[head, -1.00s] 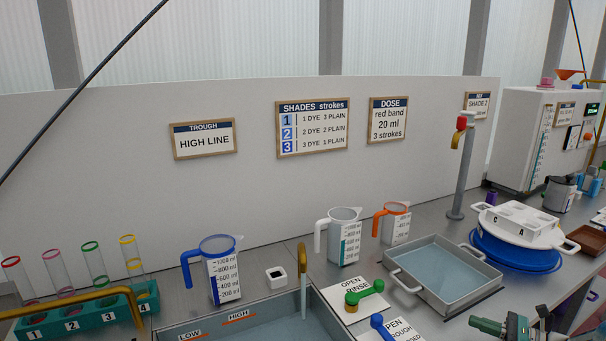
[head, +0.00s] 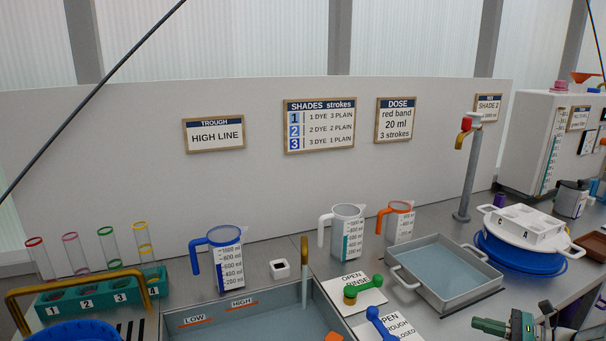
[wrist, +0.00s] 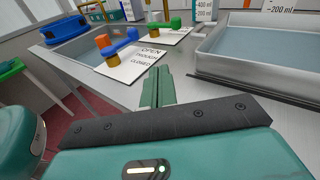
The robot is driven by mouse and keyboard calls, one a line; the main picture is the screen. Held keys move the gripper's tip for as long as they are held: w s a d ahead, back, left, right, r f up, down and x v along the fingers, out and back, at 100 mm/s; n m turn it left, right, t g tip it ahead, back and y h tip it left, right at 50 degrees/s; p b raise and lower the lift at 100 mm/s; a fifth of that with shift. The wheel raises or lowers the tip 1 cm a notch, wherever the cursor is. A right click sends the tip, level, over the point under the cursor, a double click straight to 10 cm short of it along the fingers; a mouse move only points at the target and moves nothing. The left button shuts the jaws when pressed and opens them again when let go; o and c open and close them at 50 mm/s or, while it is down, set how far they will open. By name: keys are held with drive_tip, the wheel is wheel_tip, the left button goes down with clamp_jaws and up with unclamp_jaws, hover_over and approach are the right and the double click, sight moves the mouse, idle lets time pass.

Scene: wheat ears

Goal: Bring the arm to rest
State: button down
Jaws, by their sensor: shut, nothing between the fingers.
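My gripper (head: 482,324) shows at the bottom right edge of the head view, its green fingers pointing left. In the wrist view my gripper (wrist: 158,74) has its two green fingers together with nothing between them. It is apart from the handles and the grey tray (head: 406,285), which lies behind it in the head view. Most of my arm is out of view.
A blue-handled valve (head: 380,325) and a green-handled valve (head: 363,288) stand on the bench near the trough (head: 270,318). Jugs (head: 346,235) stand behind. A tap post (head: 467,175) and a white caddy on a blue basin (head: 520,253) are at the right.

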drive_tip(key=s+a+r+n+g+h, duration=0.2)
drive_tip(key=a+r+n+g, duration=0.15)
drive_tip(key=a, duration=0.35)
drive_tip(key=s+a+r+n+g+h, duration=0.2)
drive_tip(key=a+n, duration=0.2)
drive_tip(key=a, duration=0.3)
drive_tip(key=s+a+r+n+g+h, duration=0.2)
drive_tip(key=a+r+n, duration=0.1)
drive_tip(key=a, duration=0.4)
drive_tip(key=s+a+r+n+t+h, duration=0.1)
drive_tip(key=s+a+r+n+h, duration=0.1)
drive_tip(key=s+a+n+h, duration=0.2)
drive_tip(key=s+a+r+n+t+h, duration=0.2)
drive_tip(key=s+a+r+n+h, duration=0.1)
drive_tip(key=s+n, duration=0.6)
drive_tip(key=s+a, duration=0.1)
drive_tip(key=s, duration=0.2)
drive_tip(key=shift+a+r+n+h, duration=0.15)
drive_tip(key=shift+a+n+h, duration=0.1)
drive_tip(key=shift+n+h, duration=0.15)
